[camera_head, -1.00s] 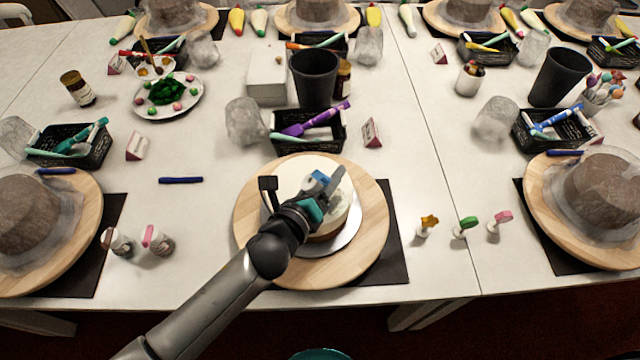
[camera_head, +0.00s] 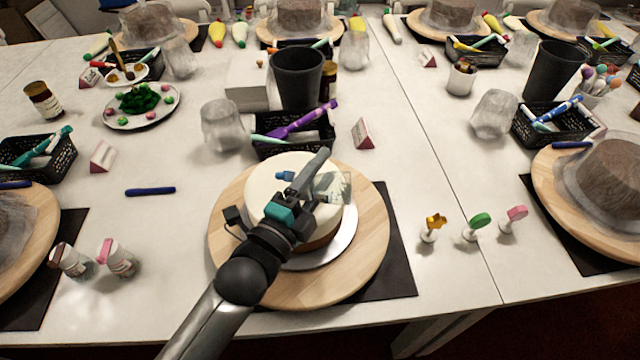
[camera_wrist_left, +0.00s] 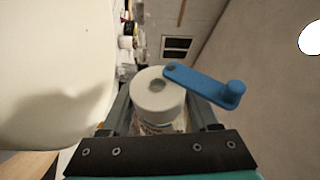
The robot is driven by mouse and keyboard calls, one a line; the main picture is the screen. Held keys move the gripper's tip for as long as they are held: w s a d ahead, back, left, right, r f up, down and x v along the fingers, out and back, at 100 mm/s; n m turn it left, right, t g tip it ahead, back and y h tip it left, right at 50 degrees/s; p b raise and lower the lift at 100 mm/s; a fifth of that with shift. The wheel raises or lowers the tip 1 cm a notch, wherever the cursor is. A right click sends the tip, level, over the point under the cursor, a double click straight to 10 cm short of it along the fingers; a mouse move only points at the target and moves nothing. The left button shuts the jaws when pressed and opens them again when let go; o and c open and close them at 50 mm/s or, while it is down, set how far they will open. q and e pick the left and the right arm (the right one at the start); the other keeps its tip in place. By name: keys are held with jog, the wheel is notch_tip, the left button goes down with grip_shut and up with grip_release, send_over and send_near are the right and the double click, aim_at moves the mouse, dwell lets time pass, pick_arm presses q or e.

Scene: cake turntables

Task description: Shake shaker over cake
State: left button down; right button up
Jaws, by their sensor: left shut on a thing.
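The white cake (camera_head: 268,190) stands on a silver board on a round wooden turntable (camera_head: 368,235). My left gripper (camera_head: 312,184) is above the cake and shut on the shaker. The shaker's clear body (camera_head: 334,187) shows right of the finger in the head view, and its blue lid piece (camera_head: 285,176) shows on the left, so it looks tipped over on its side. In the left wrist view the shaker's white top (camera_wrist_left: 158,96) with its blue flip lid (camera_wrist_left: 207,86) sits between the fingers, beside the pale cake (camera_wrist_left: 50,70). My right gripper is not seen.
Two other shakers, one brown-lidded (camera_head: 72,260) and one pink-lidded (camera_head: 118,258), stand front left. A black basket (camera_head: 290,135) with pens stands behind the cake. A blue pen (camera_head: 150,191) lies on bare table left.

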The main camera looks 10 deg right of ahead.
pick_arm(q)
jog(key=shift+f+n+t+b, duration=0.15)
jog(key=shift+n+t+b, duration=0.25)
jog(key=shift+n, duration=0.7)
jog(key=shift+a+r+n+t, duration=0.15)
jog(key=shift+r+n+t, duration=0.15)
jog(key=shift+n, duration=0.3)
jog(key=shift+d+r+p, duration=0.25)
jog(key=shift+r+p, duration=0.05)
jog(key=shift+p, duration=0.1)
jog(key=shift+s+d+r+p, duration=0.1)
jog(key=shift+d+r+p, duration=0.1)
jog(key=shift+d+p, duration=0.15)
jog(key=shift+n, duration=0.4)
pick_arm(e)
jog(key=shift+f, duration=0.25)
pick_arm(q)
jog(key=shift+r, duration=0.1)
